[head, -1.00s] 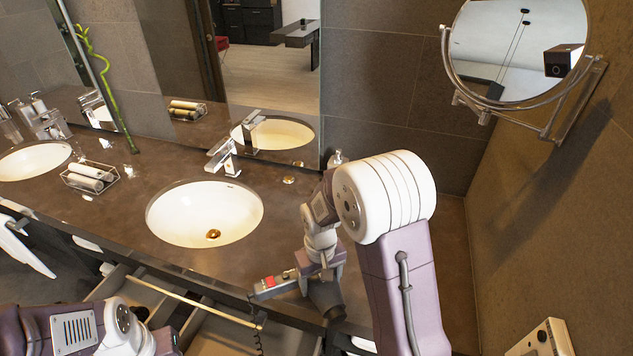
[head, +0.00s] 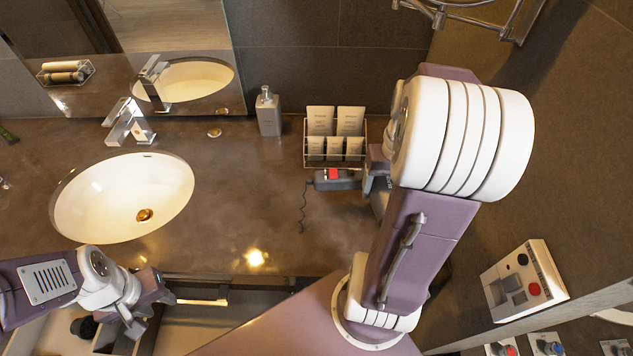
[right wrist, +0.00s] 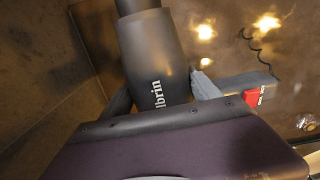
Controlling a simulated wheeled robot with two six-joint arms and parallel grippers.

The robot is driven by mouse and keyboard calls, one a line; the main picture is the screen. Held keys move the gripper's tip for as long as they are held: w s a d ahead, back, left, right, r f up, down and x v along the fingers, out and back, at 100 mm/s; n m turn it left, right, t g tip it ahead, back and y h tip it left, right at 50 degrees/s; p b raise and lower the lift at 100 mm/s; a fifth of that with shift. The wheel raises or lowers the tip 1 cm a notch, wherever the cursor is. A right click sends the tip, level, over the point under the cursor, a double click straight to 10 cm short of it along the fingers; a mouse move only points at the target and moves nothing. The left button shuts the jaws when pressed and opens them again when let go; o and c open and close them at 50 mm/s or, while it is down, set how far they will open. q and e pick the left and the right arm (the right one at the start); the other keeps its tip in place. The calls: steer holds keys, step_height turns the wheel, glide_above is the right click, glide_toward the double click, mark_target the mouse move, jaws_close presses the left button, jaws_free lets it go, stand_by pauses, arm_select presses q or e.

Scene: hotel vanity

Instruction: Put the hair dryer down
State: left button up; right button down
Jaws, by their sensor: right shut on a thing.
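The dark hair dryer is at the right of the counter in the head view, mostly hidden by my right arm. Its grey handle (head: 338,184) with a red switch points left, and a coiled cord trails from it. In the right wrist view its dark barrel (right wrist: 158,60) with white lettering lies between the fingers. My right gripper (head: 378,182) is shut on it, over the counter (head: 235,190). I cannot tell whether the dryer touches the counter. My left gripper (head: 148,308) looks open and empty, beside the open drawer at the lower left.
A rack of packets (head: 335,138) stands just behind the dryer, with a soap dispenser (head: 268,112) to its left. The sink (head: 125,200) and faucet (head: 128,125) are farther left. The counter between sink and dryer is clear. The open drawer (head: 200,325) lies below the front edge.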

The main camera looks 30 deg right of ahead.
steer(key=shift+s+d+r+m, duration=0.1)
steer(key=shift+s+d+m, duration=0.05)
steer(key=shift+s, duration=0.35)
steer(key=shift+s+d+r+m, duration=0.1)
steer(key=shift+s+d+m, duration=0.05)
steer(key=shift+s, duration=0.3)
steer(key=shift+a, duration=0.1)
glide_above(345, 202)
step_height(345, 202, down, 7)
steer(key=shift+f, duration=2.1)
steer(key=shift+f, duration=0.1)
steer(key=shift+c, duration=0.8)
jaws_free()
